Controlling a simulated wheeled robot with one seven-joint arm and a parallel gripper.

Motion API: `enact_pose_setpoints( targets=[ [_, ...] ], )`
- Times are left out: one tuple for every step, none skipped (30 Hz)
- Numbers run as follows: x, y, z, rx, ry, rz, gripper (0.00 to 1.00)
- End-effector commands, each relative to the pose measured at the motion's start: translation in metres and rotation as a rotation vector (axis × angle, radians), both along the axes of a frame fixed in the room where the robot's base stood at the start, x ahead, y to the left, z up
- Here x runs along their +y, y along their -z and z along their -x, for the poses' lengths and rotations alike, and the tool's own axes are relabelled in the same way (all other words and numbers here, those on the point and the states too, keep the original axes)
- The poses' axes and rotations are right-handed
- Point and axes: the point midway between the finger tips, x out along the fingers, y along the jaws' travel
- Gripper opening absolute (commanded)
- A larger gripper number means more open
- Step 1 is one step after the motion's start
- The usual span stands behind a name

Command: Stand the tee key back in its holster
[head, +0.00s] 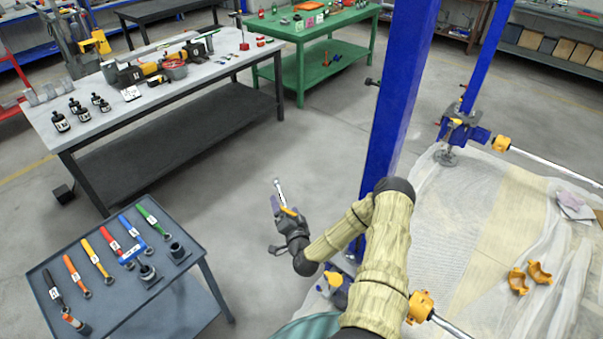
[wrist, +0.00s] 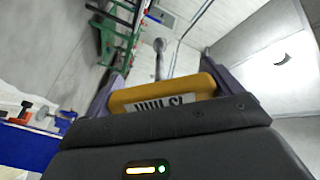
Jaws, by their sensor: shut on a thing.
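My gripper (head: 284,208) is raised over the open floor, between the tool cart and the blue post. It is shut on the tee key (head: 280,190), whose silver shaft points upward in the head view. In the wrist view the yellow handle (wrist: 150,96), with a white label, lies between the two fingers, and the grey shaft (wrist: 160,60) runs away from it. Two dark round holders, one nearer (head: 147,272) and one farther (head: 178,250), stand on the cart's right side. I cannot tell which of them, if either, is the holster.
A blue post (head: 398,90) rises close to my arm. Yellow clamps (head: 518,280) lie on the sheet at right. The floor left of my gripper is clear.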

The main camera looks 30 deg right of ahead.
Motion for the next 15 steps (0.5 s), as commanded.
enact_pose_setpoints(
  targets=[
    [0.019, 0.019, 0.011, 0.005, -0.036, -0.009, 0.5],
    [0.029, 0.026, 0.018, 0.005, -0.055, -0.008, 0.5],
    [0.044, 0.035, 0.027, 0.005, -0.081, -0.009, 0.5],
    [0.055, 0.041, 0.035, 0.004, -0.098, -0.01, 0.5],
    [0.066, 0.045, 0.042, 0.003, -0.115, -0.009, 0.5],
    [0.079, 0.05, 0.052, 0.003, -0.134, -0.009, 0.5],
    [0.089, 0.053, 0.059, 0.003, -0.144, -0.01, 0.5],
    [0.097, 0.055, 0.065, 0.002, -0.153, -0.009, 0.5],
    [0.107, 0.056, 0.073, 0.002, -0.16, -0.009, 0.5],
    [0.113, 0.057, 0.078, 0.001, -0.165, -0.007, 0.5],
    [0.118, 0.056, 0.082, 0.0, -0.169, -0.006, 0.5],
    [0.123, 0.056, 0.086, -0.001, -0.17, -0.005, 0.5],
    [0.126, 0.055, 0.088, -0.002, -0.171, -0.003, 0.5],
    [0.127, 0.055, 0.09, -0.002, -0.172, -0.002, 0.5],
    [0.129, 0.054, 0.091, -0.002, -0.173, -0.001, 0.5]
  ],
)
